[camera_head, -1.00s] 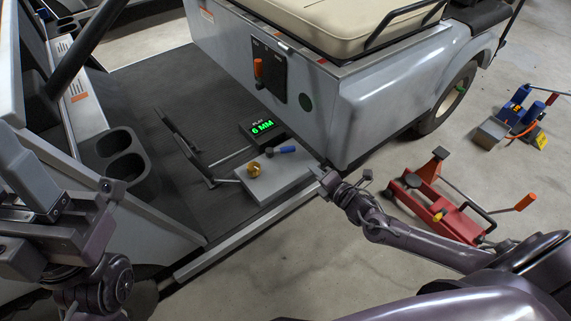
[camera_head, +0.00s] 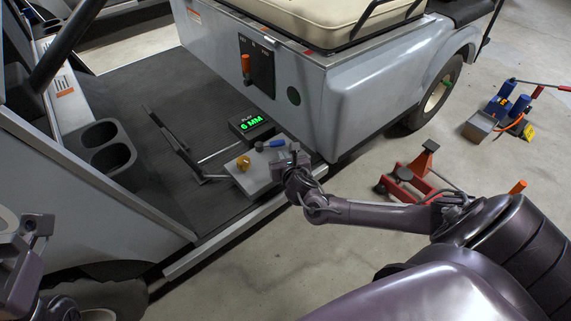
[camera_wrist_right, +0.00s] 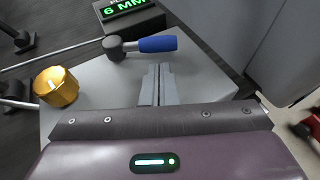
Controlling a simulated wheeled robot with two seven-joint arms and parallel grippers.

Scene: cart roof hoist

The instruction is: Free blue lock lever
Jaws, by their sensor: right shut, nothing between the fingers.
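The blue lock lever (camera_head: 272,144) is a short blue grip on a black pivot, on top of a grey box (camera_head: 250,182) on the cart's floor. In the right wrist view the blue lever (camera_wrist_right: 157,44) lies sideways, its grip pointing right from the pivot. My right gripper (camera_wrist_right: 158,72) is shut and empty, its fingertips just short of the lever's grip; I cannot tell if they touch. In the head view the right gripper (camera_head: 290,157) is over the box's right end. My left gripper (camera_head: 38,232) is partly in view at the left edge, away from the box.
A brass knob (camera_head: 243,163) stands on the box, left of the lever. A display (camera_head: 251,123) reading 6 MM sits behind it. The cart's seat side wall (camera_head: 300,130) rises close on the right. A red jack (camera_head: 405,182) and blue tools (camera_head: 505,105) stand on the floor.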

